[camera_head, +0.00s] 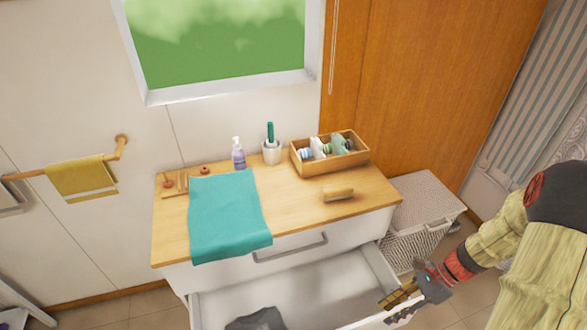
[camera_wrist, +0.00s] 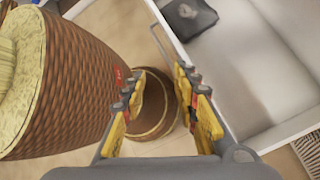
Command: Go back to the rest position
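My gripper (camera_head: 391,305) is at the lower right in the head view, over the front right part of the open drawer (camera_head: 376,268). In the wrist view my gripper (camera_wrist: 160,88) has its two yellow-padded fingers apart, with nothing held between them. The wrist view also shows the white drawer (camera_wrist: 258,50) to the right of the fingers. A dark grey item (camera_head: 255,319) lies in the drawer; it shows at the top of the wrist view too (camera_wrist: 188,16).
The wooden cabinet top (camera_head: 295,218) holds a teal towel (camera_head: 228,215), a pump bottle (camera_head: 238,157), a white cup (camera_head: 271,152), a wooden box (camera_head: 340,166) of small items and a wooden-backed brush (camera_head: 338,195). A wicker basket (camera_head: 415,225) stands right of the cabinet.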

